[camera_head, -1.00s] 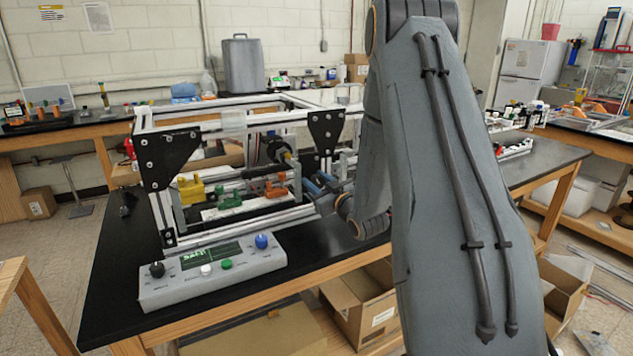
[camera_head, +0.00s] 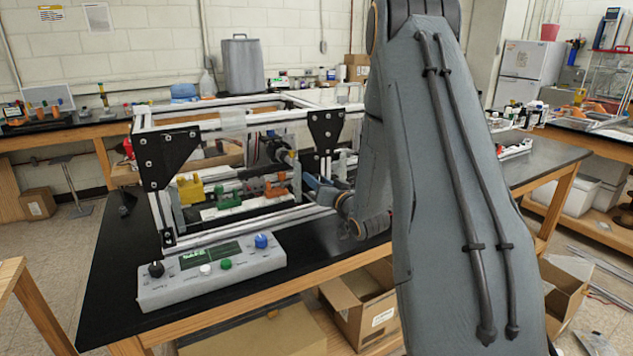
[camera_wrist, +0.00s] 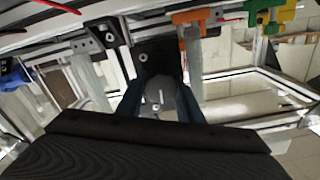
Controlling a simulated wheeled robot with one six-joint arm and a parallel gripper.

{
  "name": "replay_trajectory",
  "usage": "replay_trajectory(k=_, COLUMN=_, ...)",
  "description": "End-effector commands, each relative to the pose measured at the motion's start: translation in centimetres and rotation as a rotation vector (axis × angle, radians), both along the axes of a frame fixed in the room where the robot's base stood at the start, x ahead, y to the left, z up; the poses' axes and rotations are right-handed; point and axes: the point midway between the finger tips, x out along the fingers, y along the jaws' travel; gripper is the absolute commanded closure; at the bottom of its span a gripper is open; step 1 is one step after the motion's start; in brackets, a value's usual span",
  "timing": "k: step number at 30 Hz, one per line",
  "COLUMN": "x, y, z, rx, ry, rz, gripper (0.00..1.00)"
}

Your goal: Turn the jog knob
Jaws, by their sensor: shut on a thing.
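A grey control box (camera_head: 215,280) lies on the front of the black bench top. It carries a black knob (camera_head: 156,269) at its left and a blue knob (camera_head: 261,240) at its right; their labels are too small to read. My gripper (camera_head: 312,184) is at the right front of the extrusion frame, away from both knobs and partly hidden by my arm. In the wrist view my blue fingers (camera_wrist: 157,103) close around a grey rounded part (camera_wrist: 158,95) in front of a black bracket (camera_wrist: 158,58). I cannot tell what this part is.
The aluminium extrusion frame (camera_head: 235,127) surrounds the yellow block (camera_head: 190,189), green clamp (camera_head: 228,197) and orange clamp (camera_head: 274,188). Its bars and black corner plates (camera_head: 325,131) are close to my gripper. The bench top left of the frame is mostly clear.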

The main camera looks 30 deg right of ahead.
Motion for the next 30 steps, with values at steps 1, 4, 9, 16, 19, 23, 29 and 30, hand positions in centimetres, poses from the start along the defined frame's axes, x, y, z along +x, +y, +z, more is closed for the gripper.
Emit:
replay_trajectory(k=1, x=-0.01, y=-0.05, z=0.02, rx=0.041, ry=0.001, rz=0.000, gripper=0.89)
replay_trajectory(k=4, x=0.00, y=-0.08, z=0.02, rx=0.127, ry=0.003, rz=0.000, gripper=0.89)
replay_trajectory(k=9, x=0.00, y=-0.13, z=0.02, rx=0.249, ry=0.008, rz=0.000, gripper=0.89)
replay_trajectory(k=16, x=0.01, y=-0.18, z=0.00, rx=0.362, ry=0.011, rz=-0.001, gripper=0.89)
replay_trajectory(k=19, x=0.01, y=-0.20, z=-0.02, rx=0.391, ry=0.011, rz=-0.001, gripper=0.89)
replay_trajectory(k=23, x=0.01, y=-0.20, z=-0.02, rx=0.413, ry=0.012, rz=-0.001, gripper=0.89)
replay_trajectory(k=29, x=0.01, y=-0.21, z=-0.02, rx=0.423, ry=0.013, rz=-0.001, gripper=0.89)
replay_trajectory(k=30, x=0.01, y=-0.21, z=-0.02, rx=0.423, ry=0.013, rz=-0.001, gripper=0.89)
